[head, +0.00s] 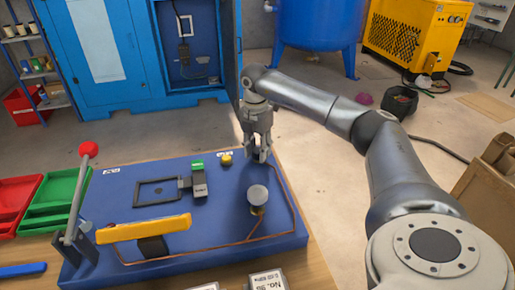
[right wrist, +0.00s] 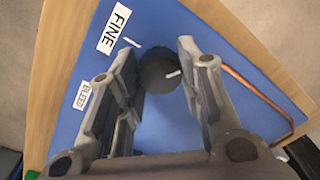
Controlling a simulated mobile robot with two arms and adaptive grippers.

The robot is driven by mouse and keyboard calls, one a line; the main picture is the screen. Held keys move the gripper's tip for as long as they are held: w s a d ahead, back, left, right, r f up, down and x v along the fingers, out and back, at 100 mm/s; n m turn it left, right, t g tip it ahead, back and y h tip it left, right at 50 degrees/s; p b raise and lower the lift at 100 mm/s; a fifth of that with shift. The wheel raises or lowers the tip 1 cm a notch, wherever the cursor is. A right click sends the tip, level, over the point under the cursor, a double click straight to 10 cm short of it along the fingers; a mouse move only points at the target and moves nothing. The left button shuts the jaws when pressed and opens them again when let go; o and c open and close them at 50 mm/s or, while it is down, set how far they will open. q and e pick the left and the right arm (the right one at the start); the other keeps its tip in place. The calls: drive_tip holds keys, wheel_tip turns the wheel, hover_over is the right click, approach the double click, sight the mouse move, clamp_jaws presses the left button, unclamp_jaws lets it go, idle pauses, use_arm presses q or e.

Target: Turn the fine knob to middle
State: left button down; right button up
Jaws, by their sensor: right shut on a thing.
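The fine knob (right wrist: 158,74) is a dark round knob on the blue board, beside the white FINE label (right wrist: 114,28) in the right wrist view. A short white line marks its top, toward the right. A separate white tick lies on the board between label and knob. My right gripper (right wrist: 158,58) has its fingers on either side of the knob and is shut on it. In the head view the right gripper (head: 259,157) reaches down to the board's far right corner and hides most of the knob. My left gripper is not in view.
The blue board (head: 225,208) also carries a yellow knob (head: 226,159), a round gauge (head: 258,195), a copper pipe, a yellow bar (head: 145,228) and a red-balled lever (head: 88,150). A BLEED label (right wrist: 82,95) is near FINE. Red and green trays stand left.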

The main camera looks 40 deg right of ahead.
drive_tip(key=n+p, duration=0.2)
drive_tip(key=n, duration=0.2)
drive_tip(key=shift+r+n, duration=0.15)
drive_tip(key=shift+n, duration=0.25)
drive_tip(key=n+p, duration=0.1)
drive_tip(key=n, duration=0.1)
drive_tip(key=shift+n, duration=0.3)
drive_tip(key=n, duration=0.3)
drive_tip(key=shift+n+p, duration=0.3)
drive_tip(key=n, duration=0.6)
drive_tip(key=shift+t, duration=0.3)
drive_tip(key=n, duration=0.4)
drive_tip(key=shift+d+n, duration=0.1)
drive_tip(key=shift+n, duration=1.5)
